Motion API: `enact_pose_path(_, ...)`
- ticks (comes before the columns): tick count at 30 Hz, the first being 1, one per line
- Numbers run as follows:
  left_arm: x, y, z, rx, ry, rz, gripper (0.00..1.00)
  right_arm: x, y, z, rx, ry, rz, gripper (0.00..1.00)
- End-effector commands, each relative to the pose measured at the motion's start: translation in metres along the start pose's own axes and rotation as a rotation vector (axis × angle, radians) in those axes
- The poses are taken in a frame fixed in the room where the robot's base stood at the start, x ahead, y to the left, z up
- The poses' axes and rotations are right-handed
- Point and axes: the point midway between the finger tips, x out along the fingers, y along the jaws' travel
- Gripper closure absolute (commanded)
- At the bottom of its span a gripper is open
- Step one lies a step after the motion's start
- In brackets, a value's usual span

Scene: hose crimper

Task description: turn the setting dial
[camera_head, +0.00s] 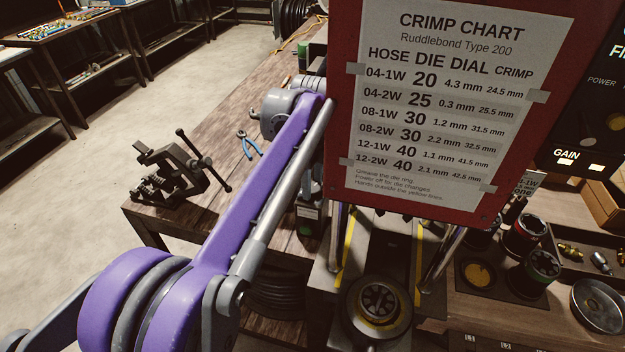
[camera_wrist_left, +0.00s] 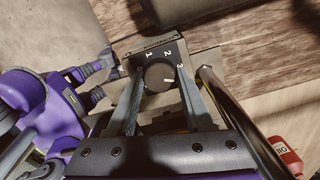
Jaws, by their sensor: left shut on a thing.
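The setting dial (camera_wrist_left: 157,77) is a dark round knob on a small black panel (camera_wrist_left: 150,48) marked 1, 2 and 3, seen in the left wrist view. Its white pointer line is toward the right side, near the 3. My left gripper (camera_wrist_left: 161,84) has its two fingers on either side of the dial, shut on it. In the head view my purple left arm reaches up toward the red-framed crimp chart (camera_head: 425,100); the gripper and the dial are hidden there.
The crimper's round die head (camera_head: 378,303) is below the chart. A vise (camera_head: 165,175) and blue-handled pliers (camera_head: 249,143) are on the wooden bench. Die rings (camera_head: 524,234) and a metal dish (camera_head: 597,306) are at the right. A red oil container (camera_wrist_left: 286,156) shows in the wrist view.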

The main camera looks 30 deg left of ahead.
Motion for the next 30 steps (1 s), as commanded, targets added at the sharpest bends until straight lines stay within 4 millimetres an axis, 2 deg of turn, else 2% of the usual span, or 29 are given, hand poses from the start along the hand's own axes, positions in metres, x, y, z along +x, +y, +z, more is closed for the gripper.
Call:
enact_pose_path(15,-0.0001,0.0001,-0.0002,0.460,0.000,0.000,1.00,-0.0068,0.0000,-0.0086,0.000,0.008,0.000,0.43)
enact_pose_path(22,0.0001,0.0002,-0.0002,0.597,0.001,0.001,1.00,-0.0080,0.0000,-0.0102,0.000,0.010,0.000,0.43)
enact_pose_path(30,0.0003,0.0002,-0.0002,0.675,0.001,0.001,1.00,-0.0086,0.0000,-0.0110,0.000,0.011,0.000,0.43)
